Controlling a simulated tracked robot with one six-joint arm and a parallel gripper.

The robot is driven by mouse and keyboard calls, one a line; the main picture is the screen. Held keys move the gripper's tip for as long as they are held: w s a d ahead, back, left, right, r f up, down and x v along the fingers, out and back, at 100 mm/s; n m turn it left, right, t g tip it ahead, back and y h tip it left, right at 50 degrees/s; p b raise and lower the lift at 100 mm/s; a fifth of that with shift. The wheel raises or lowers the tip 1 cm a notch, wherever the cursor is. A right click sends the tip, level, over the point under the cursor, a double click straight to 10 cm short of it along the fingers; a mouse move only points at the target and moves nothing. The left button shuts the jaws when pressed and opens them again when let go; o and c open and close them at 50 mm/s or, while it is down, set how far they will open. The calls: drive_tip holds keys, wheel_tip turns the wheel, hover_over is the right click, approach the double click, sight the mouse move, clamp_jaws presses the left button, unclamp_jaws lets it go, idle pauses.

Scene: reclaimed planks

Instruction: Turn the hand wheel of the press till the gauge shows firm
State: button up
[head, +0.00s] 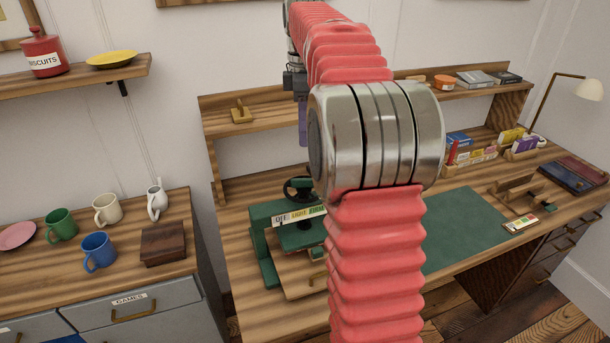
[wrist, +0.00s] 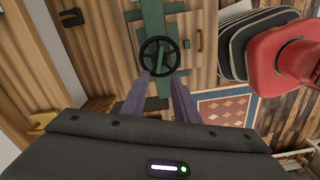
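The green press (head: 262,236) stands at the left end of the desk. Its black hand wheel (head: 298,190) sits on top, partly hidden by my arm. The gauge strip (head: 299,215) on its front has the words OFF, LIGHT and FIRM; I cannot make out a pointer. In the wrist view the hand wheel (wrist: 160,55) shows whole, beyond my gripper (wrist: 161,80). My two purple fingers are apart with nothing between them, their tips pointing at the wheel's near rim. In the head view only one purple finger shows, above the wheel; I cannot tell whether it touches.
My red-sleeved arm blocks the middle of the head view. A shelf (head: 253,97) runs behind the press, with a small wooden object (head: 241,112) on it. A green mat (head: 465,229) lies right of the press. A cabinet with mugs (head: 98,251) stands to the left.

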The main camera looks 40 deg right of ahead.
sight(305, 179)
wheel_tip(305, 179, down, 14)
drive_tip(key=shift+r, duration=0.1)
idle(0.7)
drive_tip(key=shift+c, duration=0.3)
clamp_jaws()
drive_tip(key=shift+s+d, duration=0.1)
drive_tip(key=shift+d, duration=0.2)
drive_tip(key=shift+a, duration=0.25)
